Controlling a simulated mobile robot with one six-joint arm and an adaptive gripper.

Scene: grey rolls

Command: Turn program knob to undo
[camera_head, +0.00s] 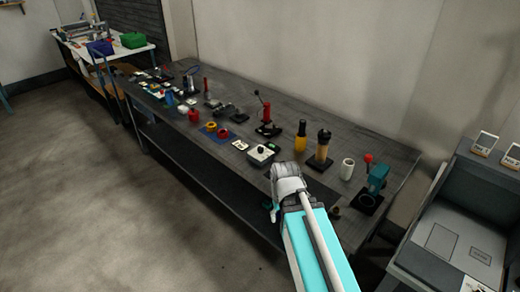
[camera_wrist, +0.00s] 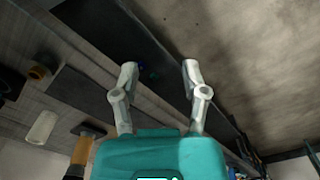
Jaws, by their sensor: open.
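A small pale box with a dark round knob on top (camera_head: 262,153) sits near the front edge of the long grey table, just beyond my gripper in the head view. It looks like the program knob, but any markings are too small to read. My gripper (camera_head: 274,208) is at the table's front edge, apart from the box. In the wrist view my gripper (camera_wrist: 158,72) has its two grey fingers spread wide with nothing between them. The knob box cannot be made out in the wrist view.
The grey table (camera_head: 225,95) carries a red lever device (camera_head: 267,120), a yellow-handled tool (camera_head: 301,136), an amber cylinder (camera_head: 322,146), a white cup (camera_head: 347,169) and a teal device with a red ball (camera_head: 377,178). A grey machine (camera_head: 455,240) stands at right. Open floor lies at left.

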